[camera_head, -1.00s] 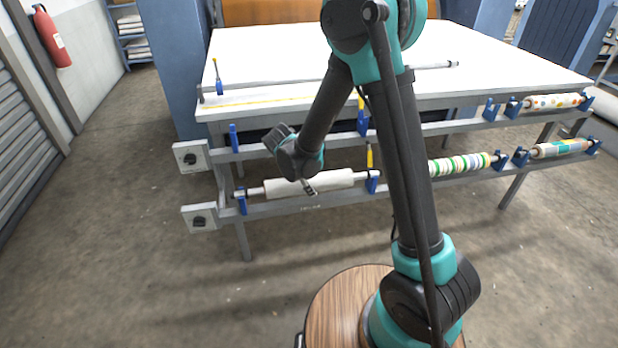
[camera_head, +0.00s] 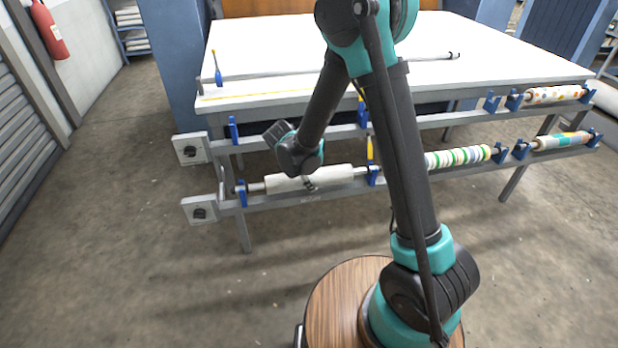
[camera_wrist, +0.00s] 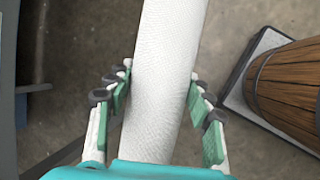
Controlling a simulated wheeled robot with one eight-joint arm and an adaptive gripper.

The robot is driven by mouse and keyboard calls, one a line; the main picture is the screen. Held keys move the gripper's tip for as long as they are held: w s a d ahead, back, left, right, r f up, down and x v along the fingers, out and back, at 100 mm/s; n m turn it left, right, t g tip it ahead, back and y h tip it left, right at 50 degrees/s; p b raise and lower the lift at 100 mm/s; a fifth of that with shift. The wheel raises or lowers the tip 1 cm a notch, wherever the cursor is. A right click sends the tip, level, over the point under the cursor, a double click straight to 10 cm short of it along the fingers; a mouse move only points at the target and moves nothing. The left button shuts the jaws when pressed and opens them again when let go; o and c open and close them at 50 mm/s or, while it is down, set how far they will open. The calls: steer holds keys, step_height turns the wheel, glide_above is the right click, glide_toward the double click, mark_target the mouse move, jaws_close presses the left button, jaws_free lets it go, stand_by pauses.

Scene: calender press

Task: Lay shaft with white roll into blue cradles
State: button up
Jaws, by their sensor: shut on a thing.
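The white roll on its grey shaft (camera_head: 290,183) lies along the lower front rail of the table. My gripper (camera_head: 309,184) is shut around the roll near its middle; in the wrist view its green-padded fingers (camera_wrist: 158,108) stand on both sides of the white roll (camera_wrist: 165,75). The shaft's ends are at a left blue cradle (camera_head: 241,196) and a right blue cradle (camera_head: 373,177). I cannot tell whether the ends rest in them or hover just above. Another pair of blue cradles, left (camera_head: 233,131) and right (camera_head: 362,114), is empty on the upper rail.
Striped (camera_head: 460,158), spotted (camera_head: 555,94) and patchwork (camera_head: 560,142) rolls sit on the rails at right. A bare shaft (camera_head: 430,59) lies on the white tabletop (camera_head: 290,50). Control boxes (camera_head: 190,149) stick out at left.

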steer(key=shift+f, duration=0.15)
steer(key=o, duration=1.6)
steer(key=shift+o, duration=0.2)
steer(key=v, duration=1.2)
